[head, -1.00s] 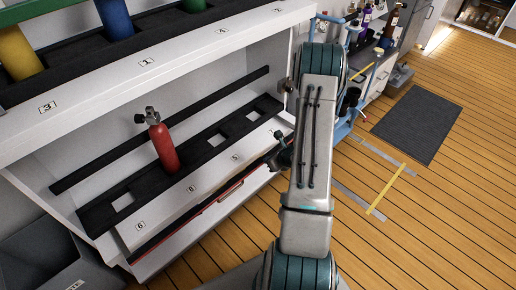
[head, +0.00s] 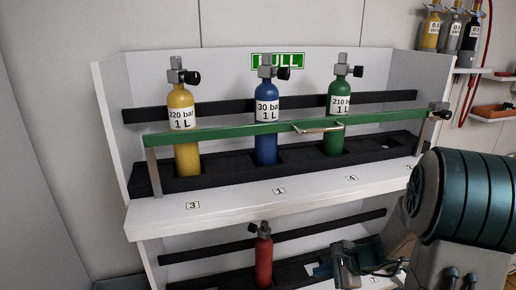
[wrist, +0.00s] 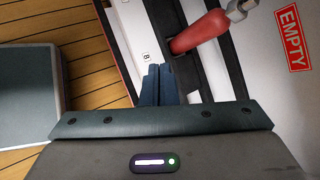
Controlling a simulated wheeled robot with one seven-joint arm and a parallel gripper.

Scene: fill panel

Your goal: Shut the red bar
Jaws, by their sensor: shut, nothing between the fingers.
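The red bar (wrist: 116,58) shows in the wrist view as a thin red strip along the front edge of the lower shelf (wrist: 143,40), left of my gripper (wrist: 159,72). It is out of sight in the current head view. My gripper is shut and empty, its dark fingers together over the shelf's front, close to the red cylinder (wrist: 200,33). I cannot tell whether the fingers touch the shelf. In the head view my gripper (head: 345,268) is low, right of the red cylinder (head: 263,258), which stands in the lower rack.
The upper shelf (head: 235,213) holds yellow (head: 186,157), blue (head: 266,146) and green (head: 335,137) cylinders behind a raised green bar (head: 235,131). An EMPTY sign (wrist: 291,37) is on the lower back wall. A grey box (wrist: 28,92) stands on the wooden floor (wrist: 85,50).

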